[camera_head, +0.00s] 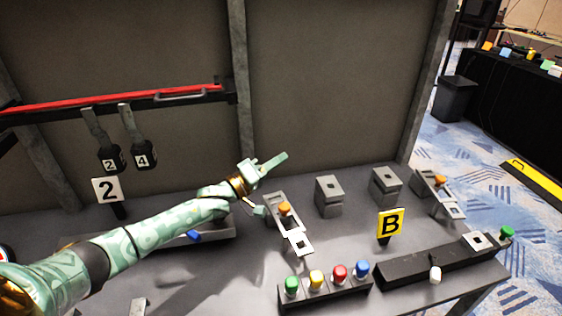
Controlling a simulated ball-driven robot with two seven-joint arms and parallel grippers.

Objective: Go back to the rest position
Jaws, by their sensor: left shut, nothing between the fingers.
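My left arm (160,232) comes in from the lower left and reaches over the grey table to its middle. My left gripper (276,161) is shut with nothing in it, in front of the dark back panel. It is above and left of a fixture with an orange knob (284,209). My right gripper is out of view.
A row of coloured knobs (340,273) stands at the table's front. Carpeted floor lies at right.

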